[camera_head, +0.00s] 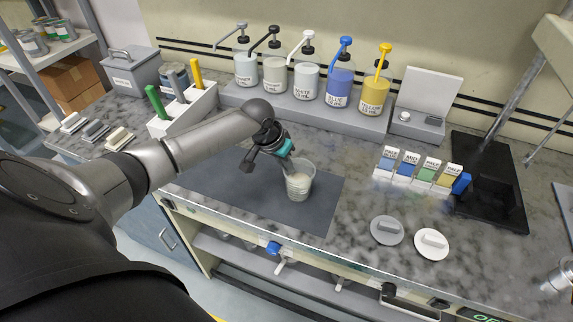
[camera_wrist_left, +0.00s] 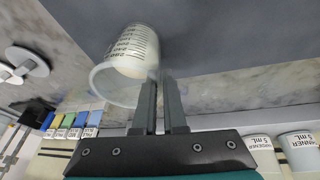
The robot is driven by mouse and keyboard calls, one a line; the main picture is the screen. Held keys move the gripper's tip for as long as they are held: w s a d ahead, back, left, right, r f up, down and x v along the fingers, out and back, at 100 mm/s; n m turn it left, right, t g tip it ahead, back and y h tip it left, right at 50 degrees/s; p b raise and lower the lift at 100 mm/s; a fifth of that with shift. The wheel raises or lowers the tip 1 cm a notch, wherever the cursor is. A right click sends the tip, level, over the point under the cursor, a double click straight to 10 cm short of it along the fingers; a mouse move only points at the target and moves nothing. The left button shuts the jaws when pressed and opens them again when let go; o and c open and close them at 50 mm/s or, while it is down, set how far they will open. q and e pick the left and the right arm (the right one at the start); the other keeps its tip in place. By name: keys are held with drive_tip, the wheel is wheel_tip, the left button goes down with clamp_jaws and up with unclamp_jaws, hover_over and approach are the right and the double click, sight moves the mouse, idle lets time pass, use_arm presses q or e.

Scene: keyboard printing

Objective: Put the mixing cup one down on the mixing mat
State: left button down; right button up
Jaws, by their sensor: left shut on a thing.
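The mixing cup (camera_head: 298,184) is a clear cup with pale contents and printed markings. It is upright over the right part of the dark grey mixing mat (camera_head: 225,196), on it or just above it; I cannot tell which. My left gripper (camera_head: 284,160) reaches the cup from the left and is shut on its wall near the rim. In the left wrist view the two fingers (camera_wrist_left: 162,105) meet the rim of the cup (camera_wrist_left: 130,55), with the grey mat behind. My right gripper is not in view.
Pump bottles (camera_head: 306,82) stand on a grey riser at the back. Two round lids (camera_head: 387,230) lie right of the mat. A white holder (camera_head: 185,108) with coloured handles is behind my arm. The mat's front is clear.

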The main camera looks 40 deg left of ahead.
use_arm(q)
drive_tip(key=c, duration=1)
unclamp_jaws()
drive_tip(key=p+v, duration=0.1)
drive_tip(key=v, duration=1.1)
drive_tip(key=shift+p, duration=0.4)
drive_tip(key=shift+r, duration=0.1)
